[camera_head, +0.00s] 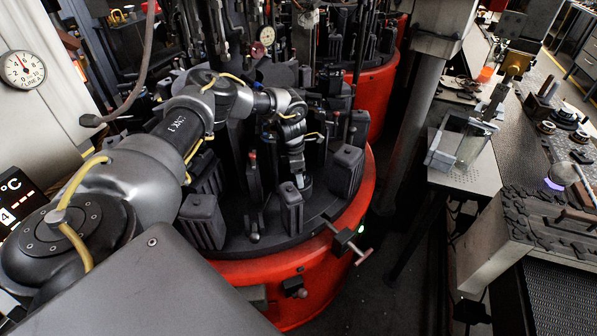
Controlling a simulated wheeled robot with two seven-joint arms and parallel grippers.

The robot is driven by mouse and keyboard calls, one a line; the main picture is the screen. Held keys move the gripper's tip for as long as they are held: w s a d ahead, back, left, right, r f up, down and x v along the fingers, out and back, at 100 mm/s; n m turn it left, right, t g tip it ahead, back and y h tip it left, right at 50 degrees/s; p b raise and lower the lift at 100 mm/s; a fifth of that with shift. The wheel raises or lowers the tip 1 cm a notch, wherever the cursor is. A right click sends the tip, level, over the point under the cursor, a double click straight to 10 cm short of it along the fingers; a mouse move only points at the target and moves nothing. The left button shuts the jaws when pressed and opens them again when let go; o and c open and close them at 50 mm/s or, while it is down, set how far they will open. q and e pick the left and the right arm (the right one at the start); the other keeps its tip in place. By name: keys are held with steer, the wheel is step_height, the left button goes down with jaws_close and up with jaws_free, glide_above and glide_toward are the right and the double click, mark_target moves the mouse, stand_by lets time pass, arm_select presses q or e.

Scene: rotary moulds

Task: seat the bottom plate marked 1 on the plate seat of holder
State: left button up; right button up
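My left arm reaches from the left over the red-sided round machine (290,268). My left gripper (301,184) points down among the dark blocks on its top. Its fingers are small and dark, so I cannot tell whether they are open or hold anything. A dark upright block (291,212) stands just in front of the gripper, another (346,170) stands to its right, and a third (203,221) to its left. I cannot make out a plate marked 1, and I cannot tell which part is the holder's plate seat. My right gripper is not in view.
A T-shaped handle (349,242) sticks out at the machine's front right rim. A second red-sided machine (376,95) stands behind. A grey post (412,110) rises right of it. A bench (470,172) with a clear-sided box and a workbench with dark round parts (567,114) stand at right.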

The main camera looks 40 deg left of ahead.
arm_select(q)
steer(key=shift+f, duration=0.15)
steer(key=o, duration=1.2)
steer(key=shift+o, duration=0.3)
steer(key=shift+s, duration=0.1)
steer(key=r, duration=0.2)
steer(key=r+b, duration=0.1)
steer(key=r, duration=0.1)
steer(key=r+b, duration=0.1)
steer(key=r, duration=0.1)
steer(key=shift+s+a+r, duration=0.1)
steer(key=shift+s+a, duration=0.1)
steer(key=shift+a, duration=0.05)
steer(key=shift+r, duration=0.65)
